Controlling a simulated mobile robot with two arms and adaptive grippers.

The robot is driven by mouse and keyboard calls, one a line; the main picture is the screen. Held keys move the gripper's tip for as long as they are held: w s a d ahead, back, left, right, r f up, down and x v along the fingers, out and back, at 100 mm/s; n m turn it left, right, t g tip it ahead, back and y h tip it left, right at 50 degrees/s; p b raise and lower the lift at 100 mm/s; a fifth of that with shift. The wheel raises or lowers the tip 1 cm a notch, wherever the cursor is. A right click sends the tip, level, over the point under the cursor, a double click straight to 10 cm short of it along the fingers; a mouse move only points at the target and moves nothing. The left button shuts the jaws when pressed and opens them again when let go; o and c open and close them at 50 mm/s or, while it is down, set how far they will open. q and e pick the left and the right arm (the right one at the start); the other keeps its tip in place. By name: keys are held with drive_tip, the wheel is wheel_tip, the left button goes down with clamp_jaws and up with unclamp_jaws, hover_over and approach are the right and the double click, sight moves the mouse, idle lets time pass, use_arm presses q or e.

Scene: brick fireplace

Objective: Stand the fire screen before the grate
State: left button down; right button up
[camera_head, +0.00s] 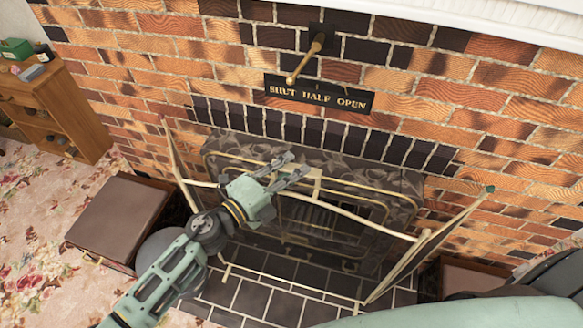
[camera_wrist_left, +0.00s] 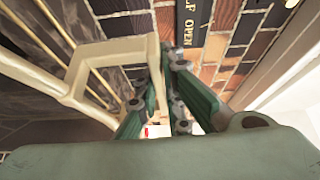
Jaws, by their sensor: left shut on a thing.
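The fire screen (camera_head: 345,212) is a cream-brass frame with a see-through middle and two side wings angled toward me. It is upright in front of the fireplace opening, over the dark tiled hearth. I cannot tell whether its feet touch the tiles. The grate (camera_head: 318,215) shows dimly behind it. My left gripper (camera_head: 292,172) is shut on the screen's top handle, which also shows in the left wrist view (camera_wrist_left: 112,52) beside the gripper fingers (camera_wrist_left: 165,82). A green arm part of mine covers the lower right; the right gripper is out of view.
A brown box (camera_head: 120,215) sits left of the hearth, and another (camera_head: 475,278) on the right. A wooden shelf unit (camera_head: 58,110) stands at far left. A brass lever (camera_head: 305,60) projects above the "SHUT HALF OPEN" plate (camera_head: 318,94). Flowered carpet (camera_head: 40,220) is clear at left.

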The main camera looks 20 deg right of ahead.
use_arm(q)
drive_tip(key=shift+d+r, duration=0.1)
drive_tip(key=shift+r, duration=0.3)
